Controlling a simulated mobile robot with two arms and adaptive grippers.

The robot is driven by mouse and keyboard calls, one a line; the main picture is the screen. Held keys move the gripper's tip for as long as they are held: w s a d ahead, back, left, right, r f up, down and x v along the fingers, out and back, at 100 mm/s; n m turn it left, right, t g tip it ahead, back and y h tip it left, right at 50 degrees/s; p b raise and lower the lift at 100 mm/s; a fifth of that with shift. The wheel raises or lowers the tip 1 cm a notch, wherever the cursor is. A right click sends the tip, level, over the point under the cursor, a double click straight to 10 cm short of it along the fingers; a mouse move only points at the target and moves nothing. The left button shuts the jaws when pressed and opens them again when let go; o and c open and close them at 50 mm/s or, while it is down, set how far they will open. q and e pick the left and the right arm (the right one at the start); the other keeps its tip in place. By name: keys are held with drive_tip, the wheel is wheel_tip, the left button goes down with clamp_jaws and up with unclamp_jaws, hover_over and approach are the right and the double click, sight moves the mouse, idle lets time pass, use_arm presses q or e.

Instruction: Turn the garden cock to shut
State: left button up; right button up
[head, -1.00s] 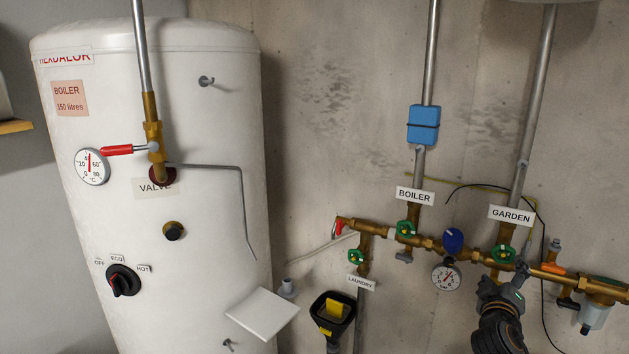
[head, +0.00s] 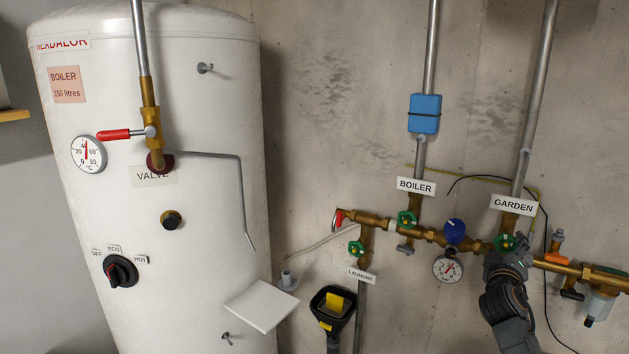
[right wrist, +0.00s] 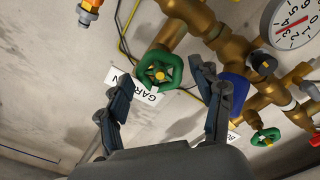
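The garden cock is a green handwheel (head: 506,243) on a brass valve body, below the GARDEN label (head: 513,204) at the right of the head view. In the right wrist view the handwheel (right wrist: 158,72) shows with the label (right wrist: 135,82) behind it. My right gripper (head: 510,260) is at the handwheel and partly covers it from below. In the right wrist view my right gripper (right wrist: 161,74) is open, with one finger at each side of the wheel. I see no contact there. My left gripper is not in view.
Similar green handwheels sit at the BOILER (head: 406,220) and LAUNDRY (head: 356,248) branches. A blue knob (head: 455,231) and a gauge (head: 447,269) are just left of the garden cock. An orange-handled valve (head: 556,257) is to its right. A white boiler (head: 200,120) fills the left.

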drive_tip(key=c, duration=0.8)
drive_tip(key=shift+f+m+b, duration=0.15)
drive_tip(key=shift+m+b, duration=0.15)
drive_tip(key=shift+b, duration=0.15)
drive_tip(key=shift+m+b, duration=0.9)
drive_tip(key=shift+m, duration=0.1)
drive_tip(key=shift+m+b, duration=0.55)
drive_tip(key=shift+m, duration=0.45)
